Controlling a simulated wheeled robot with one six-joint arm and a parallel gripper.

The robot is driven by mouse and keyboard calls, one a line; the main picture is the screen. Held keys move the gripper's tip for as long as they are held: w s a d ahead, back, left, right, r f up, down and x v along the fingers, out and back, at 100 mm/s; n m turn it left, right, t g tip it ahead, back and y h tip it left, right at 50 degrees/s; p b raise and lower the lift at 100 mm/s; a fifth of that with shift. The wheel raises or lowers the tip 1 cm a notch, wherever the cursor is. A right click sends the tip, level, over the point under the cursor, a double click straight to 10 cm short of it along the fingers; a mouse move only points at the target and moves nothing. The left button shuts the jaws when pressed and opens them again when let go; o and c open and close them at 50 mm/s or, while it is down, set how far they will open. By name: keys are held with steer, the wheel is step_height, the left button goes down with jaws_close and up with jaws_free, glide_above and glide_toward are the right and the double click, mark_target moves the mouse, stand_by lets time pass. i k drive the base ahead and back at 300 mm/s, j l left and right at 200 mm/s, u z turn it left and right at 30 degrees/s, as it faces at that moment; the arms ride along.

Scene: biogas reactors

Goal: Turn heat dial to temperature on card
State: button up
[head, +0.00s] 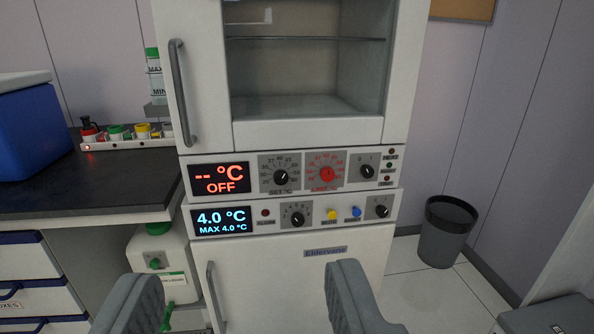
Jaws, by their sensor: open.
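The incubator cabinet (410,90) stands ahead with a glass door. Its upper panel has a display (219,178) reading "-- °C OFF". Beside it is a black-knobbed dial (281,177) with a printed temperature scale, and a red dial (326,174). A small black switch knob (367,171) is at the right, near "0". The lower panel has a display (222,220) reading "4.0 °C, MAX 4.0 °C" and another black dial (297,218). My gripper (243,300) is open and empty, low in front of the lower door, apart from the dials. No card with a readable temperature shows.
A dark counter (90,178) at the left holds a blue box (32,125) and a power strip (125,143) with coloured plugs. A white jug (160,262) stands below. A grey bin (445,232) is on the floor at the right. A grey case sits lower right.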

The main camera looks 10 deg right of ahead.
mark_target(280, 177)
steer(key=i+j, duration=0.15)
steer(key=j, duration=0.2)
steer(key=i+j, duration=0.15)
steer(key=j, duration=0.2)
steer(key=i+j, duration=0.15)
steer(key=j, duration=0.2)
steer(key=i+j, duration=0.15)
steer(key=j, duration=0.2)
steer(key=k+u, duration=0.05)
